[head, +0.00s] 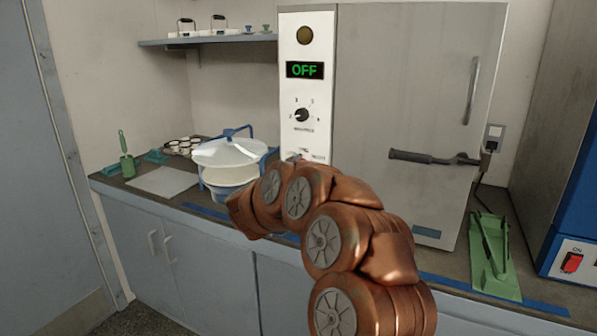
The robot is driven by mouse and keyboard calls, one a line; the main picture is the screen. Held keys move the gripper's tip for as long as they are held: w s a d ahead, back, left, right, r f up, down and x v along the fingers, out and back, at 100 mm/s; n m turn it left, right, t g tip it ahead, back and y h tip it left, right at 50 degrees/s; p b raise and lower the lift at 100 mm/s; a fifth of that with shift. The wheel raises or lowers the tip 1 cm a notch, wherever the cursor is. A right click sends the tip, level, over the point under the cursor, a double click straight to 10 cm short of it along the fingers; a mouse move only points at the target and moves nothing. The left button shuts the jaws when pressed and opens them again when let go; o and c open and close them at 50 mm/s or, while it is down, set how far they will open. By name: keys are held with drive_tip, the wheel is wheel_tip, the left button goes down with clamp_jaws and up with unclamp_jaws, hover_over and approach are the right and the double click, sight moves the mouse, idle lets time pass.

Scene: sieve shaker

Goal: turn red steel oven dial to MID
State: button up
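A steel oven (415,90) stands on the counter, with its door shut and a white control panel (310,150) on its left side. The panel carries a small black dial (302,115) with marks around it; no red shows on the dial, and its marks are too small to read. Above it a display (305,70) reads OFF in green. My copper arm reaches up from the bottom, in front of the oven's lower left part, and ends near the white-lidded pot. The dial is not covered by my arm. No gripper fingers are visible; they are out of sight beyond the arm's far end.
A white-lidded pot in a blue frame (227,155) stands left of the oven. The oven door has a dark handle (430,158) sticking out. A green tray (490,262) and a blue machine with a red switch (571,262) are at right. A shelf (215,40) hangs above.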

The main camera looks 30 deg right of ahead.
drive_tip(key=shift+d+f, duration=0.1)
drive_tip(key=o, duration=1.1)
drive_tip(key=shift+o, duration=0.2)
drive_tip(key=v, duration=1.2)
